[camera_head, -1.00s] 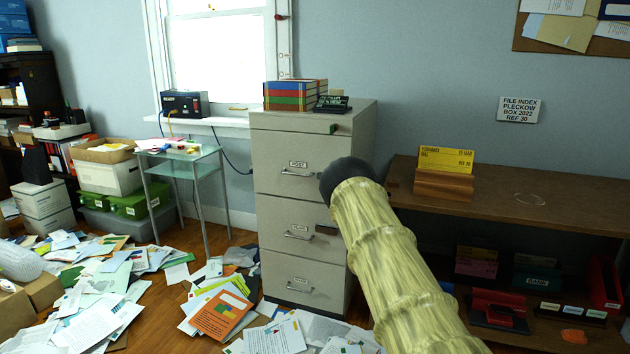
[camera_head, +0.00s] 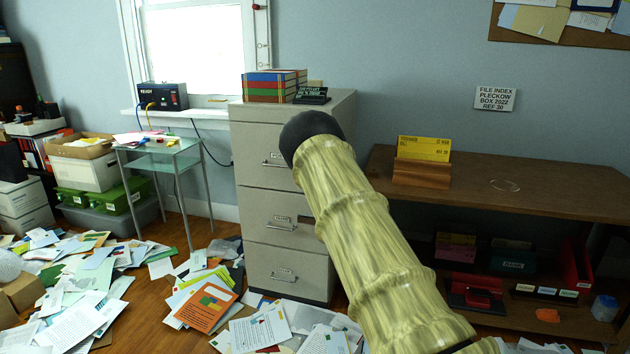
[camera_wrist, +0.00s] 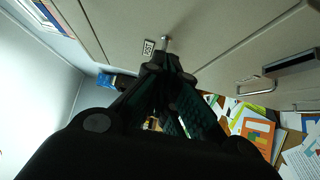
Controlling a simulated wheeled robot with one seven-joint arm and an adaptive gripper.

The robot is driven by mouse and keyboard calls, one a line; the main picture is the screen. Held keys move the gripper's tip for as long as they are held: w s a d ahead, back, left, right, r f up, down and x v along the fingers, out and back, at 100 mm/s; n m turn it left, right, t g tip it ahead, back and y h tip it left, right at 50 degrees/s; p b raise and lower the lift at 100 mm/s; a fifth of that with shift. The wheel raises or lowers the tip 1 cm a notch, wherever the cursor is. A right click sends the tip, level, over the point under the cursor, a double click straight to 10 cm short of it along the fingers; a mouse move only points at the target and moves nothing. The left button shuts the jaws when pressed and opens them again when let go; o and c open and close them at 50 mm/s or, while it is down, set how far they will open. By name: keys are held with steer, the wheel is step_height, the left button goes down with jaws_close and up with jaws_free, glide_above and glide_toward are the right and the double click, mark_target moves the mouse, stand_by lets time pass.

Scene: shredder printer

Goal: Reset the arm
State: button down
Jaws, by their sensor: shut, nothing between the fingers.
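My arm (camera_head: 365,235), in a yellow-green sleeve with a dark end, reaches up from the lower right in the head view. It covers part of the grey filing cabinet (camera_head: 258,127). My gripper (camera_wrist: 166,72) shows in the wrist view with its dark fingers together and nothing between them. The cabinet front (camera_wrist: 240,30) fills the top of that view. In the head view my gripper is hidden behind the arm's dark end.
Papers (camera_head: 70,315) cover much of the floor at left and front. A glass side table (camera_head: 165,160) stands left of the cabinet. A wooden shelf unit (camera_head: 560,194) stands right of it, holding a yellow card box (camera_head: 422,175). Books (camera_head: 272,86) lie on the cabinet.

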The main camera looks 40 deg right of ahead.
steer(key=s+a+f+m+g, duration=0.25)
steer(key=s+a+f, duration=0.25)
steer(key=f, duration=0.4)
steer(key=s+a+f+m+g, duration=0.1)
steer(key=s+a+f+m, duration=0.2)
steer(key=s+a+f, duration=0.45)
steer(key=s+a+f+m+g, duration=0.2)
steer(key=s+a+f, duration=0.15)
steer(key=f, duration=0.75)
steer(key=s+a+f+m+g+y, duration=0.1)
steer(key=s+a+f+m+g, duration=0.15)
steer(key=s+a+f, duration=0.65)
steer(key=s+a+f+m+g, duration=0.25)
steer(key=s+a+f, duration=0.35)
steer(key=s, duration=0.5)
steer(key=s+a+m+g+y, duration=0.1)
steer(key=s+a+g, duration=0.2)
steer(key=s+a, duration=0.5)
steer(key=s+a+m+g+y, duration=0.15)
steer(key=s+a, duration=0.35)
steer(key=s, duration=0.8)
steer(key=s+a+m+g, duration=0.1)
steer(key=s+a+g, duration=0.2)
steer(key=s+a, duration=0.5)
step_height(320, 180, up, 18)
steer(key=s+d+p, duration=0.1)
steer(key=d+p, duration=0.1)
steer(key=p, duration=1.6)
steer(key=shift+s+d, duration=0.15)
steer(key=shift+s, duration=0.05)
